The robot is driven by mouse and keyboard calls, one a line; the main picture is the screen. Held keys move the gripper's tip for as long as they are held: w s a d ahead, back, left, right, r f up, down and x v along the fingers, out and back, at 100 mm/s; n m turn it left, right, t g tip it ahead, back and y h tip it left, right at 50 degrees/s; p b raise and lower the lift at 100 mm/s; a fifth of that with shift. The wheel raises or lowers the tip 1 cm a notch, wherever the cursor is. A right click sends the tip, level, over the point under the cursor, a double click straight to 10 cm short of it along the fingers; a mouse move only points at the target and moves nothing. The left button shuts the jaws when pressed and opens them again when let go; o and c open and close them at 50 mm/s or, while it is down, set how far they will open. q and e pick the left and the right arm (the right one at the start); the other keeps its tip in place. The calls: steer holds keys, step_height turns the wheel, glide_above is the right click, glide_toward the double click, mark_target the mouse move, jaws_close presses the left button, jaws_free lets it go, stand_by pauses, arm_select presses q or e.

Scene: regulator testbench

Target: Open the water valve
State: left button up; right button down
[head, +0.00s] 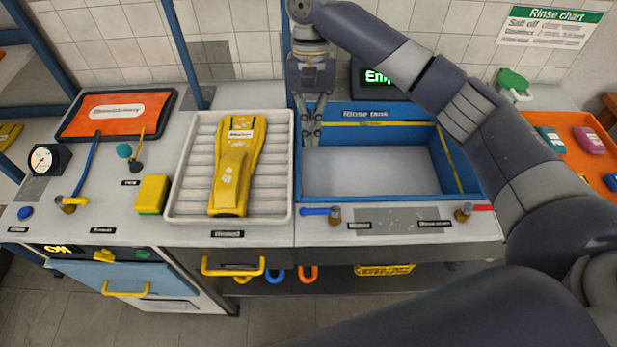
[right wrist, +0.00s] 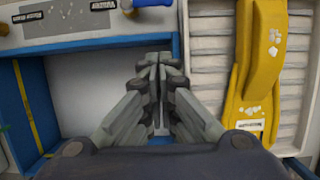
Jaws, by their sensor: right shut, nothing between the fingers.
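A small brass valve with a blue lever (head: 318,211) sits on the front ledge of the rinse tank, its lever lying to the left. It partly shows at the top of the right wrist view (right wrist: 152,3). A second valve with a red lever (head: 480,208) sits farther right on that ledge, its lever pointing right.
The blue rinse tank (head: 466,180) looks empty. To its left, a white tray (head: 170,200) holds a yellow device (head: 236,165). An orange tray (head: 572,150) is at right.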

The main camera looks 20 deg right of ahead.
mark_target(318, 212)
steer(key=s+f, duration=0.2)
steer(key=f, duration=0.1)
steer(key=s+a+f+p, duration=0.1)
steer(key=s+f, duration=0.1)
steer(key=f, duration=0.1)
steer(key=s+f+p, duration=0.1)
steer(key=s+f, duration=0.1)
steer(key=f, duration=0.2)
steer(key=shift+a, duration=0.35)
steer(key=shift+s+a+f+p, duration=0.15)
steer(key=shift+s+p, duration=0.15)
steer(key=shift+s, duration=0.15)
arm_select(q)
steer(key=shift+g, duration=0.3)
steer(key=s, duration=0.1)
steer(key=s+r, duration=0.2)
steer(key=s, duration=0.1)
steer(key=shift+s+r, duration=0.1)
steer(key=shift+w, duration=0.2)
